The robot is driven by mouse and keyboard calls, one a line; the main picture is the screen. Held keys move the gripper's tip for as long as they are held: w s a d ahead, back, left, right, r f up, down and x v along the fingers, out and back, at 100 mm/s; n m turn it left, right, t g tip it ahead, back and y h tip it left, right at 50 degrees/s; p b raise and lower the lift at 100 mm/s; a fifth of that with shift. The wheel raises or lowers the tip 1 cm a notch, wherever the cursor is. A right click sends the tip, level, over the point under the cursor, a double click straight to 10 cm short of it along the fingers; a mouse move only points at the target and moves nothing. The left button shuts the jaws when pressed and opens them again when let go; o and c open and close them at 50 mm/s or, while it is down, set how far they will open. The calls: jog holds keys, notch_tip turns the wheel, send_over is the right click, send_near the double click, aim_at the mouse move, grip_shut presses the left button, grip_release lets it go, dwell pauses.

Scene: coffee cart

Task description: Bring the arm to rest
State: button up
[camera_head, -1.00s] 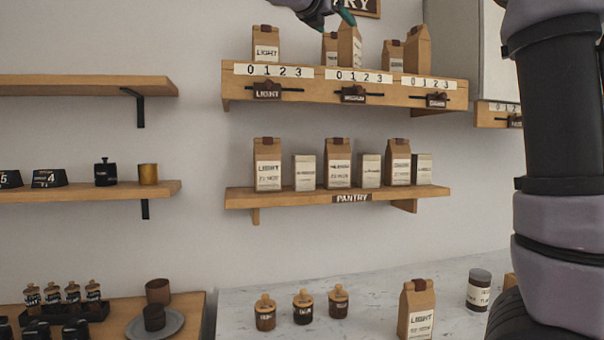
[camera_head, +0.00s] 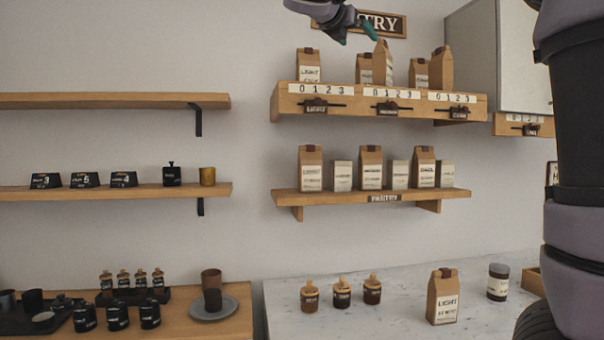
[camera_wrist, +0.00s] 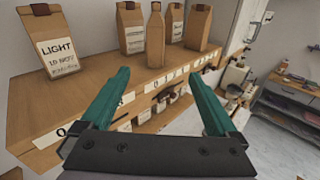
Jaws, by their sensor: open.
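My gripper shows in the wrist view (camera_wrist: 160,105) with its two green fingers spread apart and nothing between them. In the head view my gripper (camera_head: 355,28) is at the top, above the upper shelf (camera_head: 285,102) and in front of the pantry sign (camera_head: 392,25). Brown paper bags stand on that shelf, among them a LIGHT bag (camera_head: 309,66), and the nearest bag (camera_head: 383,64) is just below the fingertips. In the wrist view the bags stand beyond the fingers, with a LIGHT bag (camera_wrist: 55,42) at the left. My arm fills the right edge of the head view.
A lower pantry shelf (camera_head: 285,205) holds bags and pale boxes. A LIGHT bag (camera_head: 442,297), a dark jar (camera_head: 497,283) and small lidded jars (camera_head: 342,293) stand on the marble counter (camera_head: 400,320). A white cabinet (camera_head: 497,65) is right of the upper shelf.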

jog(key=s+d+f+m+g+y, duration=0.2)
jog(key=s+d+f+m, duration=0.15)
jog(key=f, duration=0.35)
jog(key=s+d+f+m+g+y, duration=0.25)
jog(key=d+f+m, duration=0.25)
jog(key=f, duration=0.3)
jog(key=s+d+f+m+g+y, duration=0.1)
jog(key=s+d+f+m+g, duration=0.1)
jog(key=s+d+f+m, duration=0.4)
jog(key=s+a+f+m+y, duration=0.1)
jog(key=s+f+m+y, duration=0.2)
jog(key=s+f+m, duration=0.2)
jog(key=s+a+f+m+y, duration=0.2)
jog(key=s+f+m, duration=0.4)
jog(key=f+m, duration=0.6)
jog(key=shift+s+a+f+m+g+y, duration=0.15)
jog(key=shift+a+m+g+y, duration=0.2)
jog(key=shift+m+y, duration=0.3)
